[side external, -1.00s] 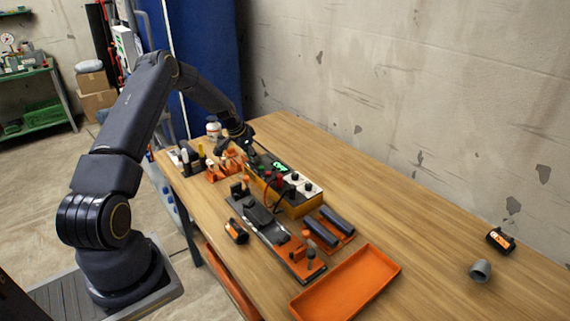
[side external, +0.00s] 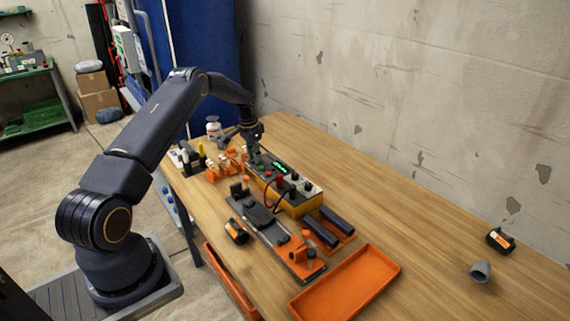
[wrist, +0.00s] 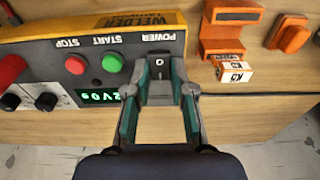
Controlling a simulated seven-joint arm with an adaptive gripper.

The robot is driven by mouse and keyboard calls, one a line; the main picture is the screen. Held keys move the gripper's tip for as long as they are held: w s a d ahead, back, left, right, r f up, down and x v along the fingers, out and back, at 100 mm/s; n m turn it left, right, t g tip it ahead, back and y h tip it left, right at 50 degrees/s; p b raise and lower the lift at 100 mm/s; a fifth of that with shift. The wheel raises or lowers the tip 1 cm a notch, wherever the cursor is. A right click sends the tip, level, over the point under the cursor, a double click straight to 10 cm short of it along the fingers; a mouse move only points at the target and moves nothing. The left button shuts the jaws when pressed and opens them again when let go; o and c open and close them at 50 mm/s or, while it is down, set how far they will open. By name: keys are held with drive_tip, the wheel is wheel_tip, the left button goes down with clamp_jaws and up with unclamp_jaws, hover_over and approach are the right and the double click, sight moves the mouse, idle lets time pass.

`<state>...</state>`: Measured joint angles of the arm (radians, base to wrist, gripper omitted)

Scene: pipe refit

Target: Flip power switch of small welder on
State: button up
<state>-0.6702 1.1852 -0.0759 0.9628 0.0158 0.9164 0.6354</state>
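The small welder (side external: 292,206) is a yellow and black box on the wooden table, with a lit green display (wrist: 103,97). In the wrist view its panel appears upside down, with a red STOP button (wrist: 76,64), a green START button (wrist: 113,61) and a dark power switch (wrist: 160,82) under the POWER label. A white round mark shows on the switch. My gripper (wrist: 160,66) has its fingers apart, one on each side of the switch. In the side view my gripper (side external: 254,152) is at the welder's far left end. Contact with the switch cannot be told.
Orange holders (side external: 222,168) with small parts stand left of the welder. A dark fixture (side external: 262,215) lies in front, and two dark cylinders (side external: 322,232) lie to its right. An orange tray (side external: 345,292) is near the front. The table's right side is mostly clear.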

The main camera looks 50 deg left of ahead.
sight(252, 160)
drive_tip(key=o, duration=0.4)
drive_tip(key=r, duration=0.8)
drive_tip(key=s+r, duration=0.1)
drive_tip(key=r, duration=0.3)
